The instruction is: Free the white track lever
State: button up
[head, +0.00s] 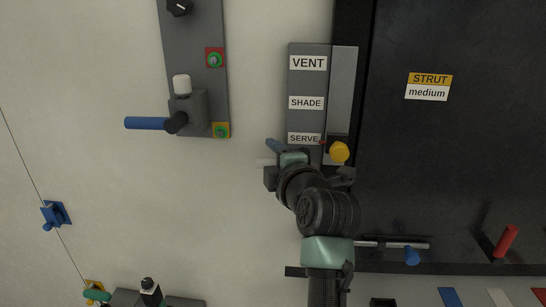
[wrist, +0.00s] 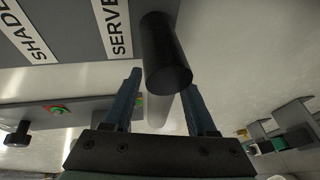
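My gripper (head: 284,152) is in front of the lower end of the grey label panel (head: 307,85), close to its SERVE label. In the wrist view my gripper (wrist: 162,82) has its two fingers apart, with a gap between them. A pale rod (wrist: 157,108), which may be the white track lever, shows in that gap behind a black cylinder (wrist: 166,55). I cannot tell whether the fingers touch either one. In the head view a short white piece (head: 264,162) sticks out left of my gripper. My gripper and wrist hide the rest.
A yellow knob (head: 339,151) sits just right of my gripper. A grey panel (head: 195,60) with a blue-handled lever (head: 147,123) and a white knob (head: 182,84) is at upper left. A red handle (head: 506,240) and a blue knob (head: 412,256) are at lower right.

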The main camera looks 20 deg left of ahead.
grip_shut()
dwell(1.3)
